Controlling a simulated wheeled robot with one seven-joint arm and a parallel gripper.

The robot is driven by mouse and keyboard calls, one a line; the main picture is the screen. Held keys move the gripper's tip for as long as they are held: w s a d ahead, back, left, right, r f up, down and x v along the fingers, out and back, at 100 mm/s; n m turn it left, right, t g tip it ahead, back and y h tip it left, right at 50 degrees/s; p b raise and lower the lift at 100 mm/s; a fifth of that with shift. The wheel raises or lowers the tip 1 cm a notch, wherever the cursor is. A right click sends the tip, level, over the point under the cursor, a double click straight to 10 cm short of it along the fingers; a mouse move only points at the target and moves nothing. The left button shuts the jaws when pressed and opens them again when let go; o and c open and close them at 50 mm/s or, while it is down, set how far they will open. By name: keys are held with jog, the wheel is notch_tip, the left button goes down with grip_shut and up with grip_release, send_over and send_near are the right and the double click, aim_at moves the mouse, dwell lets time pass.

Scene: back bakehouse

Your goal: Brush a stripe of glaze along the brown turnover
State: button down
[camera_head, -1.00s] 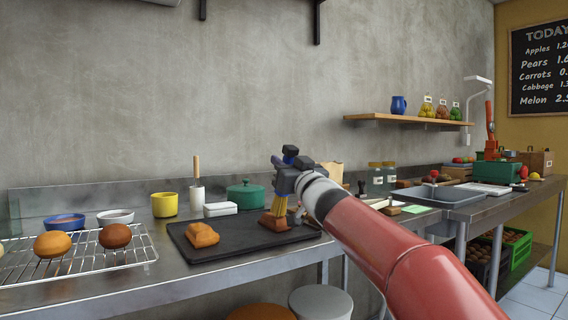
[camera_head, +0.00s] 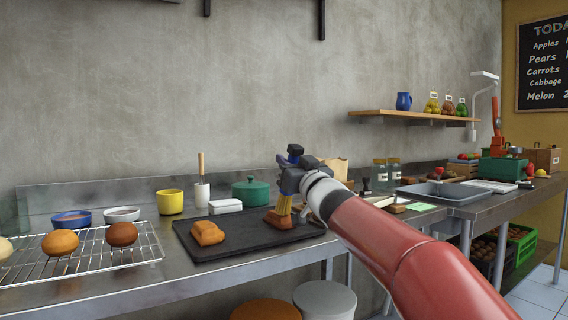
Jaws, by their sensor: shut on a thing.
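The brown turnover (camera_head: 274,220) lies on the right part of a dark baking tray (camera_head: 245,241). A golden-orange turnover (camera_head: 207,234) lies on the same tray to its left. My gripper (camera_head: 287,192) is above the brown turnover and is shut on a brush (camera_head: 284,205), whose yellowish part points down at the turnover's top. The brush end meets the turnover's outline, but I cannot tell whether it touches. My gripper and arm hide the brush's upper part and the tray's right end. No glaze stripe can be made out on the brown turnover.
A wire rack (camera_head: 90,258) with several round buns stands at the left. Behind the tray are a yellow pot (camera_head: 170,202), a white box (camera_head: 225,206) and a green lidded pot (camera_head: 251,193). A grey sheet pan (camera_head: 445,193) lies to the right. Stools (camera_head: 323,298) stand in front.

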jog(key=shift+s+d, duration=0.2)
jog(key=shift+s, duration=0.15)
jog(key=shift+w+a+p, duration=0.55)
jog(key=shift+w+a, duration=0.15)
jog(key=shift+w, duration=0.35)
jog(key=shift+w+a+f+p, duration=0.1)
jog(key=shift+w+a+p, duration=0.2)
jog(key=shift+w+a, duration=0.4)
jog(key=shift+w+d, duration=0.1)
jog(key=shift+d, duration=0.05)
jog(key=shift+r+p, duration=2.25)
jog(key=shift+r, duration=0.75)
jog(key=shift+r, duration=0.1)
jog(key=shift+r, duration=1.45)
